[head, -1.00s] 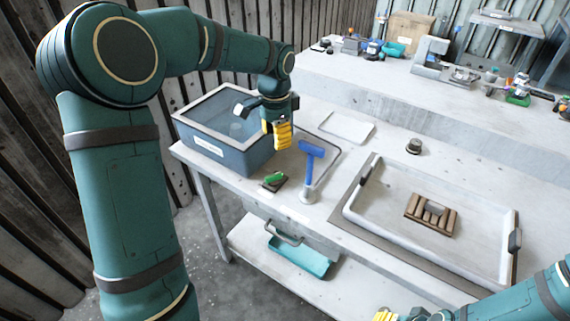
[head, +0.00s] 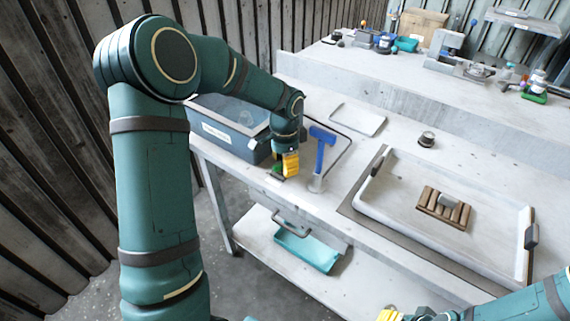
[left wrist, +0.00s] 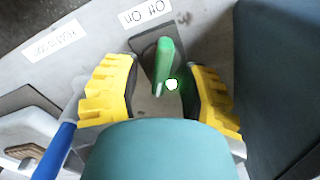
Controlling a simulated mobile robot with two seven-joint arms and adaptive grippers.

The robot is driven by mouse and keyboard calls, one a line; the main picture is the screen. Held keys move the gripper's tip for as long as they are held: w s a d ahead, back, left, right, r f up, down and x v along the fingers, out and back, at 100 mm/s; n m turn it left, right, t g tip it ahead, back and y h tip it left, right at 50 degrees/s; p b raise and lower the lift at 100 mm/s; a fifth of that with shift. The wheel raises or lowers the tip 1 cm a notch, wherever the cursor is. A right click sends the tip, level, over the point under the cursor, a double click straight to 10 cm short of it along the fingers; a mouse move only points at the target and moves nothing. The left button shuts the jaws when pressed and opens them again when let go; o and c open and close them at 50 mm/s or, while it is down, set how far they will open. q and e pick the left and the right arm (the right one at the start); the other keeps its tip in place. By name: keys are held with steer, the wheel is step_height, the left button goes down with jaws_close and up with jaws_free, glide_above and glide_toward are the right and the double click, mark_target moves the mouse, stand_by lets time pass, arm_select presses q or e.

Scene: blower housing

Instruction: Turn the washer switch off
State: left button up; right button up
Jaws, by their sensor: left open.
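The washer switch is a green lever (left wrist: 166,62) on a dark plate (left wrist: 146,44), beside a white label reading "Off On" (left wrist: 146,12) in the left wrist view. In the head view only a bit of green (head: 277,168) shows; my left gripper hides most of it. My left gripper (head: 287,166) points down over the switch. In the left wrist view its yellow fingers (left wrist: 158,80) are open, one on each side of the lever; I cannot tell if either touches it. My right gripper (head: 392,315) is partly in view at the bottom edge.
A blue-grey washer tank (head: 232,128) stands just left of my left gripper. A blue-handled brush (head: 321,148) stands upright close to its right. A white tray (head: 385,205) holds a brown slatted block (head: 443,207). A teal bin (head: 306,248) sits on the lower shelf.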

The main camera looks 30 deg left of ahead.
arm_select(q)
jaws_close()
steer(key=shift+n, duration=0.3)
steer(key=n+p, duration=0.1)
steer(key=n, duration=0.5)
steer(key=shift+a, duration=0.15)
steer(key=n, duration=0.2)
steer(key=n+p, duration=0.1)
steer(key=n, duration=0.2)
steer(key=shift+a+f, duration=0.1)
steer(key=shift+a, duration=0.1)
steer(key=shift+n, duration=0.3)
stand_by(0.4)
jaws_free()
